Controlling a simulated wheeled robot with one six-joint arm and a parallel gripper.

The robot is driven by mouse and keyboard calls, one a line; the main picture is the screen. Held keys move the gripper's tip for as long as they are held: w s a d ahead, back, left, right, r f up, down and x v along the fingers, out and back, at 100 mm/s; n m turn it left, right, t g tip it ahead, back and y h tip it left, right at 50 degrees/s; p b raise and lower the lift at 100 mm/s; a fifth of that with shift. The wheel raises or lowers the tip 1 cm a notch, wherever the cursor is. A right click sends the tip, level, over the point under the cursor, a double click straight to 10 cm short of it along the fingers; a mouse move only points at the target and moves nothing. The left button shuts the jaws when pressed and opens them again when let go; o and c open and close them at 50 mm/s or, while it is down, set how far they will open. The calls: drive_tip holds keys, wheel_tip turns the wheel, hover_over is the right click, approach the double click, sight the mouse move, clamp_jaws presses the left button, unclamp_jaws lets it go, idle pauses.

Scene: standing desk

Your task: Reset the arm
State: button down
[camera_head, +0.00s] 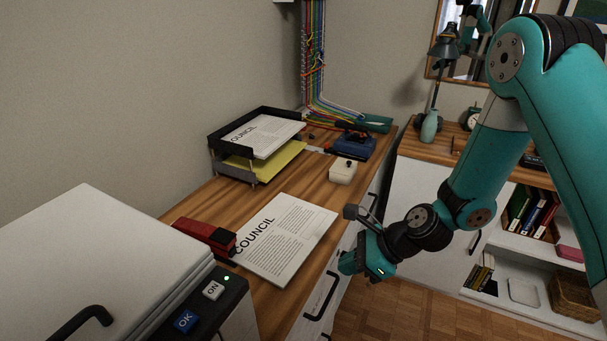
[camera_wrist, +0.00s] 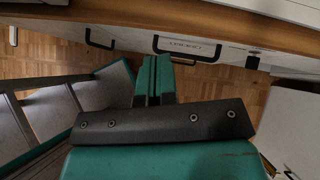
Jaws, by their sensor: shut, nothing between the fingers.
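My teal arm comes in from the right in the head view. My gripper (camera_head: 362,262) hangs beside the front edge of the desk, level with the drawer fronts and close to a dark drawer handle. In the wrist view my gripper (camera_wrist: 153,80) shows its two teal fingers together, with nothing between them. The fingers point toward the desk's drawer fronts, over the wooden floor. Whether any part touches the desk cannot be told.
On the desk (camera_head: 192,205) lie a COUNCIL paper (camera_head: 287,237), a red stapler (camera_head: 206,236), a white block (camera_head: 343,171) and a paper tray (camera_head: 214,143). A printer (camera_head: 100,255) stands front left. A white cabinet (camera_head: 425,200) stands behind. The floor (camera_head: 400,312) is clear.

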drive_tip(key=s+a+r+n+g+h, duration=0.1)
drive_tip(key=s+r+n, duration=0.2)
drive_tip(key=r+n, duration=0.35)
drive_tip(key=s+a+r+n+g, duration=0.1)
drive_tip(key=s+r+n, duration=0.2)
drive_tip(key=r+n, duration=0.35)
drive_tip(key=s+d+r+n+h+p, duration=0.1)
drive_tip(key=s+d+r+n+h, duration=0.2)
drive_tip(key=s+r+n, duration=0.9)
drive_tip(key=s+n, duration=0.1)
drive_tip(key=n, duration=0.2)
drive_tip(key=shift+s+d+r, duration=0.2)
drive_tip(key=shift+r, duration=0.1)
